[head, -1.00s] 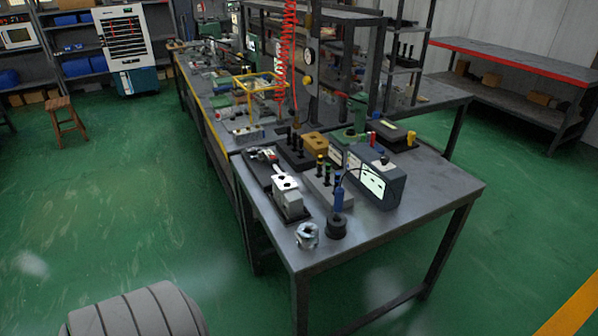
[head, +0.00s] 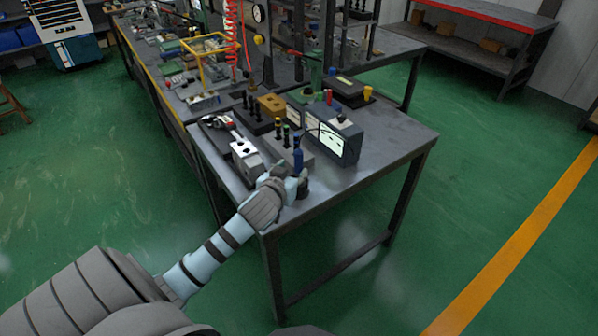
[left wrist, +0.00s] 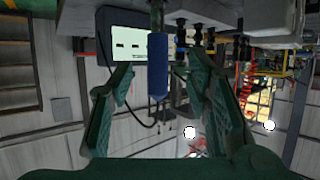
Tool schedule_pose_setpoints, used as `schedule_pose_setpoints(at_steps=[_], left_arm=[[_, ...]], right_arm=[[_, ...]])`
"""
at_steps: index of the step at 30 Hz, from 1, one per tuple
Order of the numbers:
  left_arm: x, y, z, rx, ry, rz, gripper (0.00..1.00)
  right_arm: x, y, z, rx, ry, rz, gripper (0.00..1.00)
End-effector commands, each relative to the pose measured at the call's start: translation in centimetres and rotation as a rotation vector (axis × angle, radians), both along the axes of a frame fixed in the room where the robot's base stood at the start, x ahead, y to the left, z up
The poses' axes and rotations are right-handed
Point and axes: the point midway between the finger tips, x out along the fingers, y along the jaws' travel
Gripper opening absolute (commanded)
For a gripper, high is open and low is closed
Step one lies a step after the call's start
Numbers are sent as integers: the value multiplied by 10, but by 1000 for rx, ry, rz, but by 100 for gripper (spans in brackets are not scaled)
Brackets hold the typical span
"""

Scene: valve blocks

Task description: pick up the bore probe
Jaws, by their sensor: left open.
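The bore probe, with a blue handle (head: 298,159), stands upright near the front corner of the table, at a dark round holder (head: 303,189) partly hidden by my gripper. A thin black cable runs from it toward the grey gauge box (head: 344,139). My left gripper (head: 297,180) is beside the probe, low at its handle. In the left wrist view, which looks upside down, the blue handle (left wrist: 157,66) is between the two green fingers of my open left gripper (left wrist: 158,84), with visible gaps on both sides. My right gripper is not in view.
A white-topped valve block (head: 245,153) stands left of the probe. A grey block with dark and coloured-top pins (head: 287,142) is just behind. The table's right front area (head: 375,165) is clear. A red coiled hose (head: 232,40) hangs farther back.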

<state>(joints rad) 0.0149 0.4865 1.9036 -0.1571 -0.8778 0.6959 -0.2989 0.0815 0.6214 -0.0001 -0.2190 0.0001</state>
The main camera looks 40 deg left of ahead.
Motion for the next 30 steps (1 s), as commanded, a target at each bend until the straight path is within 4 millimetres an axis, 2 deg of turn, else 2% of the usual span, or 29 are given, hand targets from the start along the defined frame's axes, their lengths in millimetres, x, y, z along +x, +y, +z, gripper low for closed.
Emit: schedule_pose_setpoints(at_steps=[12,19,27,30], left_arm=[[57,20,-35,0,1,-1,44],[62,22,-36,0,1,-4,44],[61,22,-35,1,2,-4,3],[61,22,-35,1,2,-4,0]], right_arm=[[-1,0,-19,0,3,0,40],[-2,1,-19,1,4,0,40],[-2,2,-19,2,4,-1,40],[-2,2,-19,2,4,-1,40]])
